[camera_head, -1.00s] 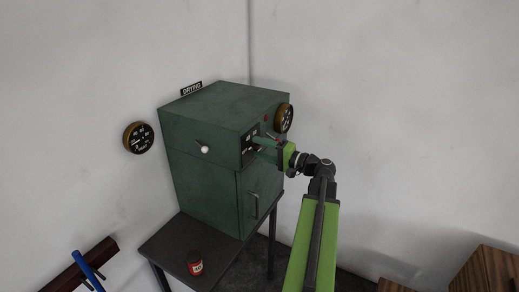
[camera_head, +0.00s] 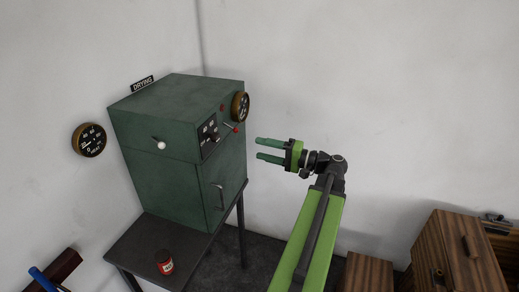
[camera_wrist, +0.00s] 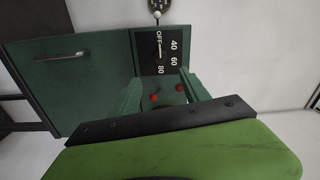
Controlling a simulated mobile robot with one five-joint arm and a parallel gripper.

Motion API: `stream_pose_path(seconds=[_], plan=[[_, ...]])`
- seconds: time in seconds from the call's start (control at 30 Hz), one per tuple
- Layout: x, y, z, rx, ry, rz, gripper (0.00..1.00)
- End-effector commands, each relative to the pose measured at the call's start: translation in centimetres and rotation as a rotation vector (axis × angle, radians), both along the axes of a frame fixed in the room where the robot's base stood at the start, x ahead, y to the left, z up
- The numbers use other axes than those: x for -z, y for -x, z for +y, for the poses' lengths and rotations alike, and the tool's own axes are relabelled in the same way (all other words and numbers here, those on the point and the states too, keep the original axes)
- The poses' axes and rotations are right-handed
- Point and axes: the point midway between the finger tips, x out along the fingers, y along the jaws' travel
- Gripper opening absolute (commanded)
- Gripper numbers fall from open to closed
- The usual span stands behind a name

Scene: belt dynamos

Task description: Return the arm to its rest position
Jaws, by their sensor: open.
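My gripper (camera_head: 264,149) is open and empty, with two green fingers spread apart. It is to the right of the green drying cabinet (camera_head: 165,185), with a gap between the fingertips and the cabinet's side in the head view. In the wrist view, my gripper (camera_wrist: 160,92) faces the cabinet's control side. A black dial panel (camera_wrist: 160,55) there is marked OFF, 40, 60 and 80, and two red spots (camera_wrist: 153,97) show between the fingers. My green arm reaches up from the bottom of the head view.
The cabinet stands on a dark table (camera_head: 148,248) with a red can (camera_head: 164,262) on it. A round gauge (camera_head: 89,140) hangs on the left wall. Wooden cabinets (camera_head: 455,255) stand at lower right. The space right of my gripper, before the grey wall, looks clear.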

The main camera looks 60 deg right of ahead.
Motion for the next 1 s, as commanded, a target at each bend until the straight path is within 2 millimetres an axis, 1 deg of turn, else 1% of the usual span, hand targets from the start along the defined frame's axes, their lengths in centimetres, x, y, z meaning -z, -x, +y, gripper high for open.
stream_pose_path(seconds=[0.27, 0.33, 0.37, 0.47, 0.5, 0.57, 0.6, 0.67, 0.7, 0.77, 0.8, 0.83, 0.87, 0.9, 0.97, 1.0], plan=[[0.0, 0.0, 0.0, 0.0, 0.0, 0.0, 0.54], [0.1, -0.4, 0.2, -0.006, 0.0, 0.0, 0.54], [0.3, -0.9, 0.6, -0.016, 0.0, 0.0, 0.54], [1.5, -4.6, 3.3, -0.093, 0.0, 0.0, 0.54], [2.1, -6.8, 5.2, -0.142, 0.0, 0.0, 0.54], [3.2, -10.5, 8.8, -0.227, 0.0, 0.0, 0.54], [3.9, -12.8, 11.5, -0.287, 0.0, 0.0, 0.54], [5.2, -15.9, 15.7, -0.373, 0.005, 0.015, 0.54], [6.3, -17.7, 18.6, -0.428, 0.015, 0.035, 0.54], [8.1, -20.0, 23.0, -0.51, 0.034, 0.073, 0.54], [9.5, -21.3, 26.0, -0.565, 0.05, 0.101, 0.54], [10.6, -22.1, 28.3, -0.605, 0.065, 0.126, 0.54], [11.7, -22.9, 30.6, -0.645, 0.082, 0.152, 0.54], [13.3, -23.7, 33.6, -0.697, 0.106, 0.189, 0.54], [15.9, -24.5, 38.2, -0.777, 0.152, 0.25, 0.54], [17.7, -24.8, 41.3, -0.829, 0.188, 0.295, 0.54]])
